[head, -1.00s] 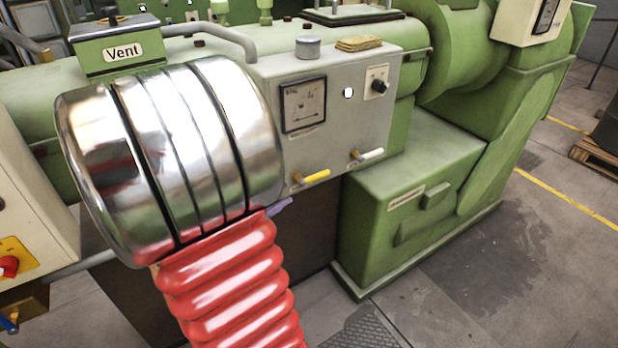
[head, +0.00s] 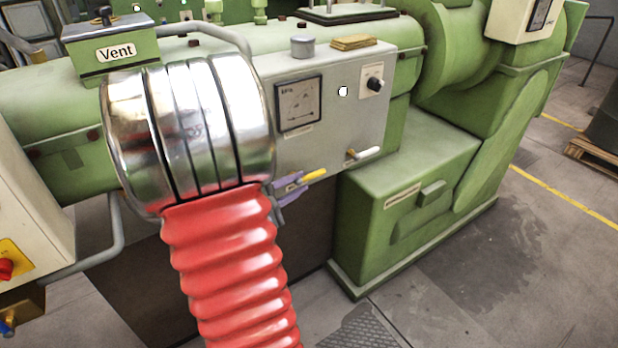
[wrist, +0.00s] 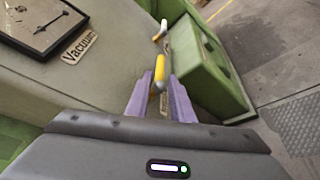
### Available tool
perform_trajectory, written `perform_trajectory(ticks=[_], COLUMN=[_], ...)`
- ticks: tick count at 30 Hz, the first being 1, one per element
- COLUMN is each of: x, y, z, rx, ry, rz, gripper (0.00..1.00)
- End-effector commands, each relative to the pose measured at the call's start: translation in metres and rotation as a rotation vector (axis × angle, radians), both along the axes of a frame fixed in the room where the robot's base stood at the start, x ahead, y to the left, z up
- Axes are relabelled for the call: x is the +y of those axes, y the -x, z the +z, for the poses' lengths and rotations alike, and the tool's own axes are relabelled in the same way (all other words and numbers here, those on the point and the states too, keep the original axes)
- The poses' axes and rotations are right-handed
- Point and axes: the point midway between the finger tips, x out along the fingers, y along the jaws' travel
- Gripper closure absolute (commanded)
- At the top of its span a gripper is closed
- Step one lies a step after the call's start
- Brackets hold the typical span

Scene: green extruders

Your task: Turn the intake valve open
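Two valve handles sit low on the grey panel: a yellow handle (head: 312,176) and a white handle (head: 366,153) to its right. I cannot read which one is the intake valve. My gripper (wrist: 159,80) has purple fingers and is open. In the wrist view the yellow handle (wrist: 159,70) lies between the fingertips, with a small gap visible on each side. The white handle (wrist: 161,30) is farther off, beyond the fingertips. In the head view the purple fingers (head: 291,188) show beside the yellow handle, and my arm hides the rest of the gripper.
A gauge (head: 299,104) and a black knob (head: 374,84) are on the panel above the handles. The wrist view shows a "Vacuum" label (wrist: 80,46). A green machine base (head: 405,205) juts out to the right of the panel.

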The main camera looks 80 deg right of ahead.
Motion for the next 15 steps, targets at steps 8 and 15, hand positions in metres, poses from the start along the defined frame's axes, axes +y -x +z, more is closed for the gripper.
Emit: perform_trajectory(ticks=[8,15], x=[-0.031,-0.049], y=[0.014,0.021], z=[-0.008,-0.012], rx=[0.001,0.001], ry=[-0.002,-0.001], rz=[-0.003,-0.001], gripper=[0.79,0.79])
